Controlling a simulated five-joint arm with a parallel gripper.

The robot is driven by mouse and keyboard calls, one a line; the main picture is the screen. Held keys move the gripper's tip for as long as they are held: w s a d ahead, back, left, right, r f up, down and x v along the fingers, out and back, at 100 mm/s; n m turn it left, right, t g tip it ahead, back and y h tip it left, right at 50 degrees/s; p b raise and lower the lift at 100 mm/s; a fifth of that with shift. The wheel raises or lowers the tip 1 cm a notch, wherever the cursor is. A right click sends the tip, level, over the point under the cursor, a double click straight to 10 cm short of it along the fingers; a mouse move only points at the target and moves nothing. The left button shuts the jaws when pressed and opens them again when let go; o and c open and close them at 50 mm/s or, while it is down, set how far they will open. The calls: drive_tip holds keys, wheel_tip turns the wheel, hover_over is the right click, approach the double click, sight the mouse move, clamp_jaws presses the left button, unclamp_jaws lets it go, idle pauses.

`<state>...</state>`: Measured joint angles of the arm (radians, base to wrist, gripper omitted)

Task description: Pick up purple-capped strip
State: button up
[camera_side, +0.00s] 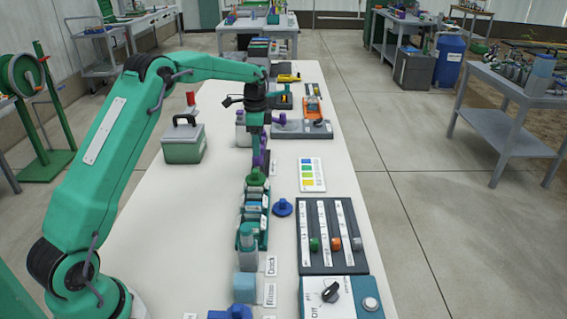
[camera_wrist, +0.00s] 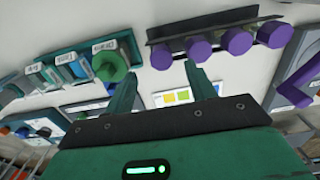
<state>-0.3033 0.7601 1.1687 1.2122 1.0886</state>
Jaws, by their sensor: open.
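The purple-capped strip (camera_wrist: 216,44) shows in the wrist view as a dark rail with several purple caps in a row, near the top of the picture. In the side view its purple caps (camera_side: 262,158) show partly, below my gripper (camera_side: 256,136), with the rest hidden. My gripper (camera_wrist: 158,72) is open in the wrist view, with two green fingers apart and nothing between them. The strip appears beyond the fingertips, mostly toward the right finger. I cannot tell the exact gap between fingers and strip.
A row of labelled vials with a green cap (camera_wrist: 110,65) stands close to the strip. A purple angled part (camera_wrist: 297,88) is at the right. In the side view, a colour chart (camera_side: 312,175), a slider panel (camera_side: 331,235) and a green-grey case (camera_side: 184,141) are on the white bench.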

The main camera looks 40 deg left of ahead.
drive_tip(key=shift+a+f, duration=0.15)
drive_tip(key=shift+f, duration=2.35)
drive_tip(key=shift+r, duration=0.1)
drive_tip(key=shift+w, duration=0.1)
drive_tip(key=c, duration=1)
